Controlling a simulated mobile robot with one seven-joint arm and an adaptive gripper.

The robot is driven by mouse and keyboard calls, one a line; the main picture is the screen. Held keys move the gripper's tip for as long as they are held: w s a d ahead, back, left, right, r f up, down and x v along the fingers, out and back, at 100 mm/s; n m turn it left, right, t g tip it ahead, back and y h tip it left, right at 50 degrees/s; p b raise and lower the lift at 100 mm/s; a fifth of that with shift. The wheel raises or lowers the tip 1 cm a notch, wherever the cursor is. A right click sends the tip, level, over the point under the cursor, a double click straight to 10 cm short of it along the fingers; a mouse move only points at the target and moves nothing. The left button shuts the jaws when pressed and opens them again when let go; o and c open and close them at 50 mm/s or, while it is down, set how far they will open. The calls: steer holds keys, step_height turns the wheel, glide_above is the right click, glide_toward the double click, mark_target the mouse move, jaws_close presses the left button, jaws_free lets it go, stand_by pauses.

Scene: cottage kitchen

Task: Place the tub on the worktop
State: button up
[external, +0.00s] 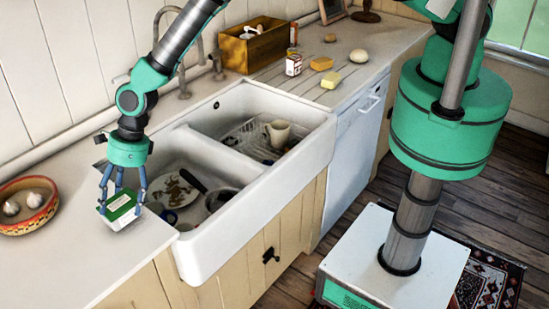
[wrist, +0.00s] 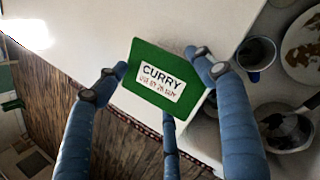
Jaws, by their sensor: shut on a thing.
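The tub (external: 121,206) has a green lid and pale sides. In the wrist view the tub (wrist: 158,84) shows a white label reading CURRY. My gripper (external: 122,190) has blue fingers closed around the tub from above. In the wrist view the fingers of my gripper (wrist: 160,78) press around its edges.
A patterned bowl (external: 27,205) with pale bulbs stands left of the tub. The double sink (external: 245,215) to the right holds a plate (external: 178,187), a pan and a mug (external: 278,133). The front left worktop is clear. Several small items stand beyond the sink.

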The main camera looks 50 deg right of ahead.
steer(key=shift+f, duration=0.5)
steer(key=shift+f, duration=0.15)
steer(key=o, duration=1.4)
steer(key=shift+r, duration=0.2)
steer(key=shift+b+v, duration=0.45)
steer(key=shift+v, duration=5.5)
